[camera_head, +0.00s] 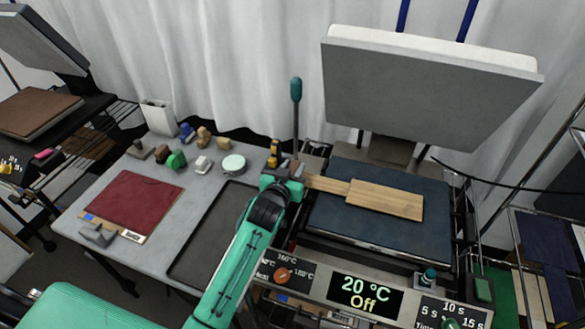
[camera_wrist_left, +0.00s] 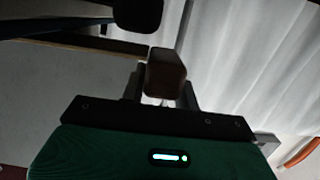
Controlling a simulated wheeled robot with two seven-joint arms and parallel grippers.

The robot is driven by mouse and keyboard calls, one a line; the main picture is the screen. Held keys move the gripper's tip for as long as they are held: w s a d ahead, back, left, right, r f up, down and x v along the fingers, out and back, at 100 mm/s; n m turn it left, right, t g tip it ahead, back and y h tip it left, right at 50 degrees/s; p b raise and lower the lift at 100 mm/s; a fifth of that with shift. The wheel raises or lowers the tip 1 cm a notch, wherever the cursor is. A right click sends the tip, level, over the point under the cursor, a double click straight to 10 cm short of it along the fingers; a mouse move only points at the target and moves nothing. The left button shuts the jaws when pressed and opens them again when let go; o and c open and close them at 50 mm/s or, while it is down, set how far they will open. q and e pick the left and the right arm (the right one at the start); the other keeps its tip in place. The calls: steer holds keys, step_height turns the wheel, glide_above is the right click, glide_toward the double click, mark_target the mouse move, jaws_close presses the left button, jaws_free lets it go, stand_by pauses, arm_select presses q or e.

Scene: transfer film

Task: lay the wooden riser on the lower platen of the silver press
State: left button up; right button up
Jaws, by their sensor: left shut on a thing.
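The wooden riser (camera_head: 385,200), a pale flat board with a narrower handle, extends over the dark blue lower platen (camera_head: 338,226) of the silver press. Whether it touches the platen I cannot tell. My left gripper (camera_head: 297,176) is shut on the riser's handle at the platen's left edge. In the left wrist view the handle's end (camera_wrist_left: 166,72) sits between the fingers (camera_wrist_left: 164,92). The press's grey upper platen (camera_head: 425,95) is raised and tilted back above. My right gripper is not in view.
A lever with a teal knob (camera_head: 296,90) stands upright behind my gripper. The control panel (camera_head: 352,296) runs along the press's front. The grey table (camera_head: 75,215) at left holds a red mat (camera_head: 135,200), a dark tray (camera_head: 215,228) and several small items.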

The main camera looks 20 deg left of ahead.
arm_select(q)
steer(key=shift+f, duration=0.4)
steer(key=o, duration=1.1)
